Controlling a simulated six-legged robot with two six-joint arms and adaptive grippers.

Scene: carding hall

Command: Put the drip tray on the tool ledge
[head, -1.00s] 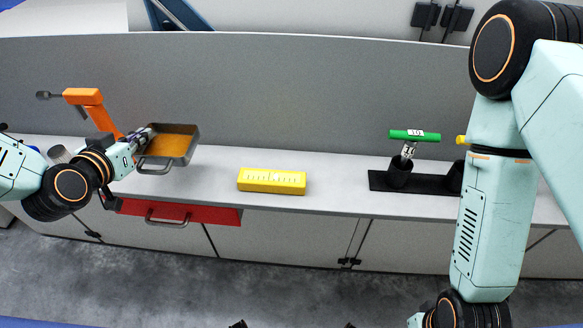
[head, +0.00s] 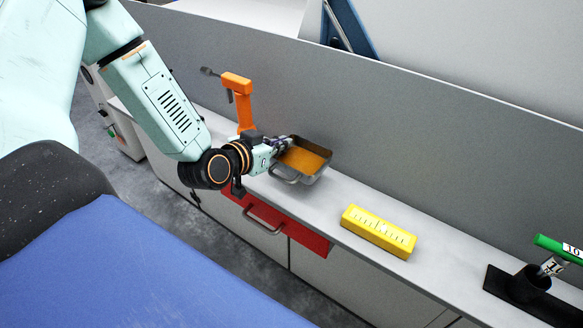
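The drip tray (head: 313,177) is a shallow grey metal pan with a wire handle on its front and an orange-brown inside. It is over the pale tool ledge (head: 340,196), a long narrow shelf along a grey panel. I cannot tell whether its bottom touches the ledge. My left gripper (head: 279,147) comes in from the left at the tray's left wall and looks shut on it; the fingertips are partly hidden. My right gripper is out of view.
An orange tool (head: 238,97) stands behind my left wrist. A yellow block with scale marks (head: 378,232) lies right of the tray. A black holder (head: 524,290) with a green-handled tool (head: 559,249) is far right. A red drawer (head: 275,222) is below the ledge.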

